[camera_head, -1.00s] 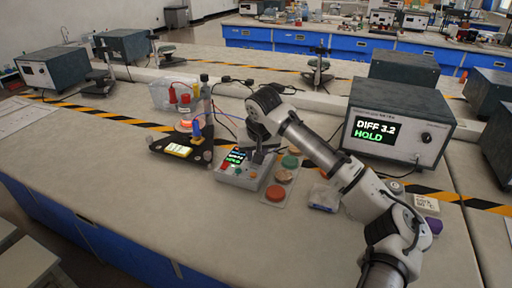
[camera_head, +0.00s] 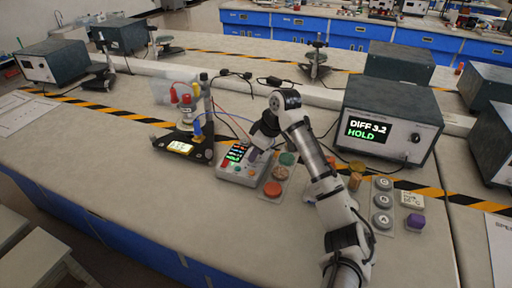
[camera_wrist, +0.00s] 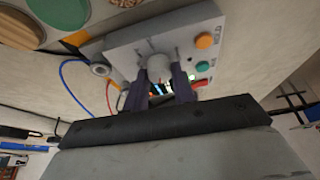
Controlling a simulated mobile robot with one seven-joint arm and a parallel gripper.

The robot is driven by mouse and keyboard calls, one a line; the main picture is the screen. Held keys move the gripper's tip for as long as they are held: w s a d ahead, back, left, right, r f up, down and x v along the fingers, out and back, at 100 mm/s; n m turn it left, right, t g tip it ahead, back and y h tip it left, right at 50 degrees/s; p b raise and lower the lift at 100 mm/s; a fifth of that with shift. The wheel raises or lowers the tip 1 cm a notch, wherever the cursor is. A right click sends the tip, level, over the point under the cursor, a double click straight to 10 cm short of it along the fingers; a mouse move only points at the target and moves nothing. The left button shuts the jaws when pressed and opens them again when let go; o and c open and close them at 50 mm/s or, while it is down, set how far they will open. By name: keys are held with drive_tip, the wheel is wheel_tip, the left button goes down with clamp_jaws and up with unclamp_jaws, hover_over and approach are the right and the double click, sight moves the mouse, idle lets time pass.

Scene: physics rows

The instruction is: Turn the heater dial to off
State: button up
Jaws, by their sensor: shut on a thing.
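The grey control box (camera_head: 235,174) stands on the bench, with a small lit display and coloured buttons. In the wrist view its panel (camera_wrist: 128,52) faces me, with an orange button (camera_wrist: 204,40) and a green button (camera_wrist: 202,67). The pale round heater dial (camera_wrist: 158,66) sits between my two dark fingertips. My gripper (camera_wrist: 160,84) is shut on it; it also shows over the box in the head view (camera_head: 256,152). The dial's pointer and markings cannot be read. The heater stand (camera_head: 182,136) is left of the box, with no orange glow.
A card of coloured discs (camera_head: 273,188) lies right of the box. A large instrument (camera_head: 390,118) reading "DIFF 3.2 HOLD" stands behind my arm. Grey weights (camera_head: 382,200) and a purple block (camera_head: 415,221) are at the right. Wires run behind the box. The front left bench is clear.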

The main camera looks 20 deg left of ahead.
drive_tip(key=shift+w+n+g+p, duration=0.1)
drive_tip(key=shift+n+g+p, duration=0.45)
drive_tip(key=shift+n, duration=0.95)
drive_tip(key=o, duration=1)
drive_tip(key=b+v, duration=0.1)
drive_tip(key=v, duration=1.2)
drive_tip(key=shift+d+r+b, duration=0.15)
drive_tip(key=shift+r+b, duration=0.15)
drive_tip(key=shift+r, duration=0.1)
drive_tip(key=shift+f, duration=0.1)
